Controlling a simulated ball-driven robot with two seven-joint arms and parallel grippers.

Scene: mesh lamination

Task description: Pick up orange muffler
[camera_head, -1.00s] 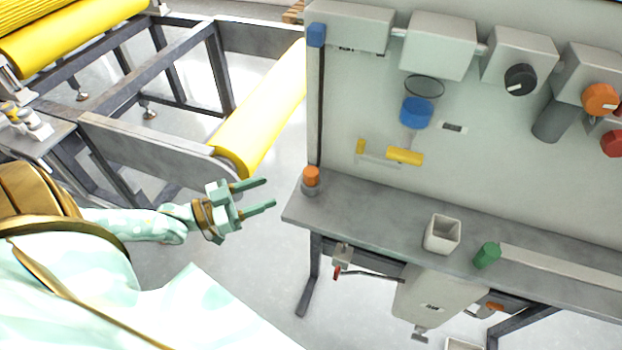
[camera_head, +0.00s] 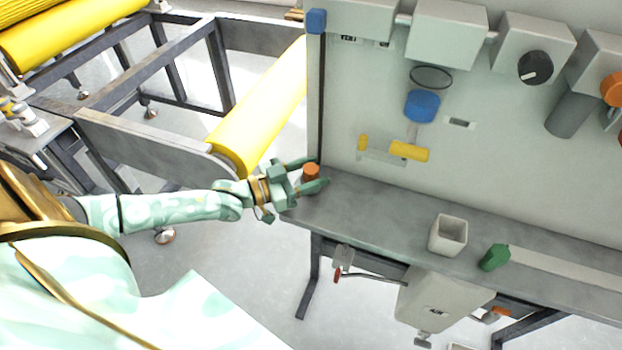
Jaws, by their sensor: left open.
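The orange muffler (camera_head: 311,171) is a small orange-topped cylinder standing at the left end of the grey bench shelf, beside the upright panel's edge. My left gripper (camera_head: 316,174) reaches in from the left and is open, with one finger on the far side of the muffler and one on the near side. The muffler's lower part is hidden by the gripper. I cannot tell whether the fingers touch it. My right gripper is not in view.
The grey shelf (camera_head: 385,213) holds a white square cup (camera_head: 447,236) and a green part (camera_head: 495,257) further right. The panel (camera_head: 360,100) rises behind, with a yellow handle (camera_head: 408,151) and a blue knob (camera_head: 421,105). A yellow roller (camera_head: 262,115) lies to the left.

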